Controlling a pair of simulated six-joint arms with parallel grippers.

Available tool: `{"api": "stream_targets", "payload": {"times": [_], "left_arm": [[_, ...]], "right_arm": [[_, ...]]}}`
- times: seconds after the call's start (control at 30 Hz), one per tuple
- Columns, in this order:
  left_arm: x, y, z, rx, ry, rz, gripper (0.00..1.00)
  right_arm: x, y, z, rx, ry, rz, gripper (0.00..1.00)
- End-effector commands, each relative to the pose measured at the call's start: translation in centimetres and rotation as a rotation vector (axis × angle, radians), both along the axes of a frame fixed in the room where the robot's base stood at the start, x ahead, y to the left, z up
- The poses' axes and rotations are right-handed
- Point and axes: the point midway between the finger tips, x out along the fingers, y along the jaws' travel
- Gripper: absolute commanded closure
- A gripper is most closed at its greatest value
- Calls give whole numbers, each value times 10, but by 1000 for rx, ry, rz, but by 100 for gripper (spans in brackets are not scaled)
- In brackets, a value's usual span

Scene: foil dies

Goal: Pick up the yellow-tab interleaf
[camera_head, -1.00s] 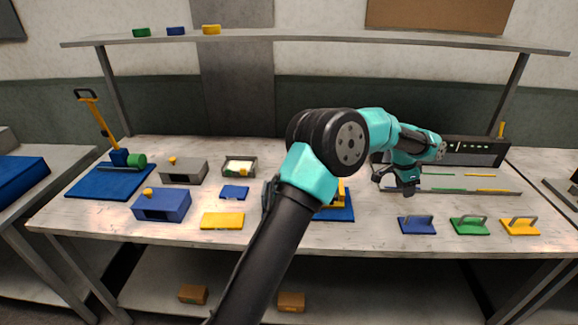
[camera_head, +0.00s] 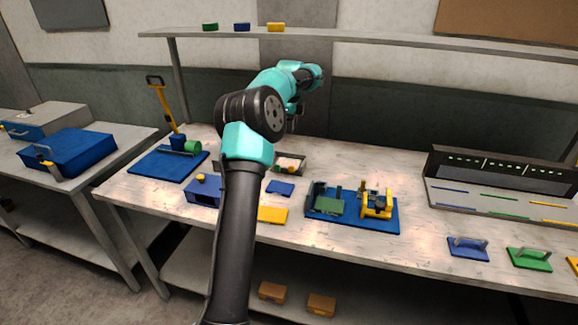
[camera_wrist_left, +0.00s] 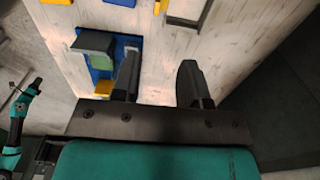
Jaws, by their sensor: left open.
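The yellow-tab interleaf (camera_head: 288,163) seems to be the pale sheet in a small dark-rimmed tray (camera_head: 303,166) near the middle of the bench. Its tab is too small to make out clearly in the head view. In the left wrist view, the tray (camera_wrist_left: 188,20) is cut off by the top edge, with a yellow patch (camera_wrist_left: 160,6) at its side. My left gripper (camera_head: 293,107) hangs high above the bench behind the tray in the picture. Its two fingers (camera_wrist_left: 160,62) are apart with nothing between them. My right gripper is not visible.
A blue board (camera_head: 350,222) with green and yellow fixtures stands right of the tray. A blue pad (camera_head: 280,187), yellow slab (camera_head: 272,214) and blue box (camera_head: 203,190) lie nearby. A shelf (camera_head: 370,37) spans above the back. Bench between board and slotted rack (camera_head: 500,192) is clear.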

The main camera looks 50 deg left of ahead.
Motion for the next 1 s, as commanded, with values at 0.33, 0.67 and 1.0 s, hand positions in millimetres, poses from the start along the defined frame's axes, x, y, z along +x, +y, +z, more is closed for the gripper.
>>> {"api": "stream_targets", "payload": {"times": [0.33, 0.67, 1.0], "left_arm": [[1, -1, -3, 1, -1, 0, 60], [1, -2, -49, -1, 1, 1, 60], [1, -2, -106, -1, 1, 0, 60]], "right_arm": [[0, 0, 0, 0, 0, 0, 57], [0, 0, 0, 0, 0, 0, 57], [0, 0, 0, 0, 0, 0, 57]]}}
